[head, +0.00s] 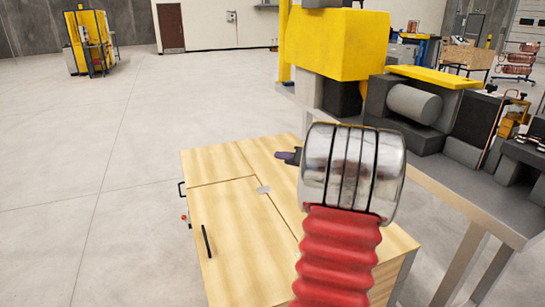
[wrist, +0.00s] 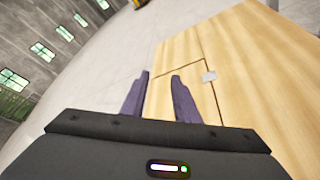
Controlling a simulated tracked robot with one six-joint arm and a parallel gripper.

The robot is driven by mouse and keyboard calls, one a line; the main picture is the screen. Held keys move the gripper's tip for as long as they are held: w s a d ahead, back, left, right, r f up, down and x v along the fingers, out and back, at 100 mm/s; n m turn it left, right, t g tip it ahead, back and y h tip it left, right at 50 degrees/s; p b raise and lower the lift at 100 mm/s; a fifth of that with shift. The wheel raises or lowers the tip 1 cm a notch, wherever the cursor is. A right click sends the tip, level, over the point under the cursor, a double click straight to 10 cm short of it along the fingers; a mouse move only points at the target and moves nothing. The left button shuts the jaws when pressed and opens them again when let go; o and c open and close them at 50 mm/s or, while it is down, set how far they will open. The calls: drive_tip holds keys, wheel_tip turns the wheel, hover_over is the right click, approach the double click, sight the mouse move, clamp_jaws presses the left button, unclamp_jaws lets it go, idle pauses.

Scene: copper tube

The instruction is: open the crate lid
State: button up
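The wooden crate (head: 350,255) stands on the floor in front of me, its top of pale wood. Its lid (head: 240,225) is a panel at the front left of the top, lying flat and closed, with a black bar handle (head: 206,242) near its left edge. A small grey metal plate (head: 263,189) sits at a lid corner; it also shows in the wrist view (wrist: 209,76). My gripper (wrist: 161,77) is open and empty, its two purple fingers apart above the crate top. In the head view one fingertip shows; my arm hides the rest.
A grey workbench (head: 470,190) with a yellow and grey machine (head: 338,45) stands close on the crate's right. A side handle (head: 181,190) and a red knob (head: 184,217) stick out at the crate's left. The floor to the left is clear.

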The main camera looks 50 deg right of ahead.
drive_tip(key=x, duration=0.8)
drive_tip(key=shift+w, duration=0.3)
drive_tip(key=shift+d+f, duration=0.1)
drive_tip(key=shift+c, duration=0.4)
clamp_jaws()
idle(0.6)
drive_tip(key=shift+o, duration=0.4)
unclamp_jaws()
drive_tip(key=shift+s, duration=0.2)
drive_tip(key=v, duration=1.3)
drive_tip(key=shift+s, duration=0.25)
